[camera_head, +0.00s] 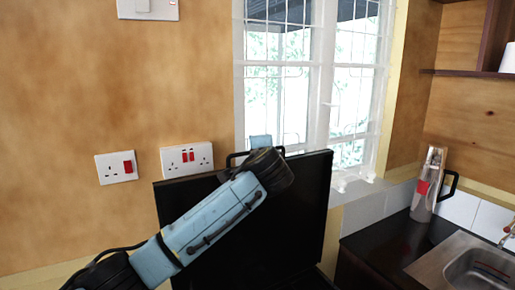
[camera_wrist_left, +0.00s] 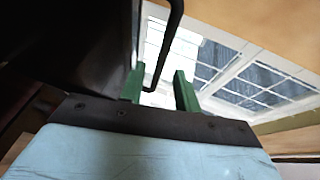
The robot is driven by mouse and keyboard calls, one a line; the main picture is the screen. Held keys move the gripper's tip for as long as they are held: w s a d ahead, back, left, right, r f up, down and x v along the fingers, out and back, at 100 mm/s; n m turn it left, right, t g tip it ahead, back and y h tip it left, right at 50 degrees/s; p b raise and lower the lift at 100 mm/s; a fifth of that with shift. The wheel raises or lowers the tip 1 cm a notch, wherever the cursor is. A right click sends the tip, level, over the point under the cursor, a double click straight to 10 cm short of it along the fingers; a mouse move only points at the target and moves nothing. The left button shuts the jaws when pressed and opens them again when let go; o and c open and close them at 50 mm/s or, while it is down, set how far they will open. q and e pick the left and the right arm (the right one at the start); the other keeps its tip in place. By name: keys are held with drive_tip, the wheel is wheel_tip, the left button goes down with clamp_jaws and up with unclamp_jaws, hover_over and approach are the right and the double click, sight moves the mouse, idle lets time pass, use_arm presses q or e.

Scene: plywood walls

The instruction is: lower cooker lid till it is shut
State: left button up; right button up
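The cooker lid (camera_head: 300,215) is a large black panel standing upright in the head view; it also shows as the dark surface in the left wrist view (camera_wrist_left: 75,40). A thin black handle (camera_wrist_left: 174,35) is at its top edge, and part of it shows in the head view (camera_head: 231,156). My left arm crosses in front of the lid to its top edge. My left gripper (camera_wrist_left: 159,72) has two green fingers standing apart, with the handle bar between them. I cannot tell whether either finger touches the bar. Its fingertips are hidden in the head view. My right gripper is not in view.
A window (camera_head: 312,90) and wall sockets (camera_head: 187,160) are behind the lid. At the right, a dark worktop (camera_head: 385,245) holds a flask-like container (camera_head: 427,188) and a metal sink (camera_head: 465,268). A wooden shelf (camera_head: 465,73) is above. The cooker's top is hidden.

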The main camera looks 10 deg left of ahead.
use_arm(q)
drive_tip(key=shift+p+x, duration=0.55)
drive_tip(key=shift+x, duration=2)
clamp_jaws()
drive_tip(key=shift+f, duration=0.1)
